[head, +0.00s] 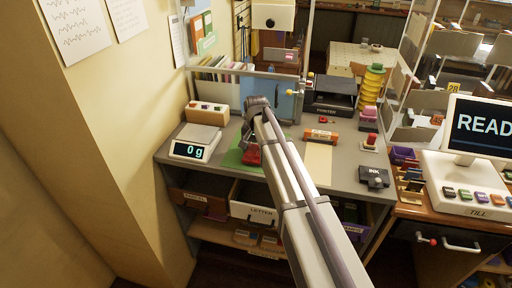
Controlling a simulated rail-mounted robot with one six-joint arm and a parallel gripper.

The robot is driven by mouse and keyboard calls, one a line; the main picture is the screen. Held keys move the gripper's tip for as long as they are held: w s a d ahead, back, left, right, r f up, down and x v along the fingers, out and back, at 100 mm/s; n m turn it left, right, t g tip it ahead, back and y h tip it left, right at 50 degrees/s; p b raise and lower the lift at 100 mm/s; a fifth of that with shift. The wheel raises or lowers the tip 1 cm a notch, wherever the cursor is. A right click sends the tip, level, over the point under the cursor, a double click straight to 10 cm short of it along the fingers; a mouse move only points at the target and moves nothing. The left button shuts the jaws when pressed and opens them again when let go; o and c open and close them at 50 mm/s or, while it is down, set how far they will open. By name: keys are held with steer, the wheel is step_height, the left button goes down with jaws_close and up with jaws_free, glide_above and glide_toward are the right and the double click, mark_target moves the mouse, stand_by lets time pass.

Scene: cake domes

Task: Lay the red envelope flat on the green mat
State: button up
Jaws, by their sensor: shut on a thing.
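The green mat (232,158) lies on the grey counter, to the right of the scale. My arm covers its right part. A small red piece, which looks like the red envelope (252,155), shows over the mat beside my arm. My gripper (248,140) points down above the mat and is shut on the red envelope. The fingertips are small and partly hidden by my arm. I cannot tell whether the envelope touches the mat or how it is tilted.
A scale (195,143) reading 0 g stands left of the mat. Right of my arm are an orange-brown block (321,136), a beige strip (318,164), an ink pad (374,177) and a printer (331,96). A drawer marked LETTER (254,209) sits open below the counter.

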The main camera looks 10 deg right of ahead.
mark_target(256, 149)
steer(key=shift+f+b, duration=0.4)
steer(key=o, duration=1)
step_height(256, 149, up, 11)
steer(key=p, duration=1.1)
steer(key=shift+f, duration=0.1)
steer(key=s+f+n+b, duration=0.2)
steer(key=s+f+b, duration=0.1)
steer(key=s, duration=1.1)
steer(key=s+f+n+b, duration=0.3)
steer(key=s, duration=1.1)
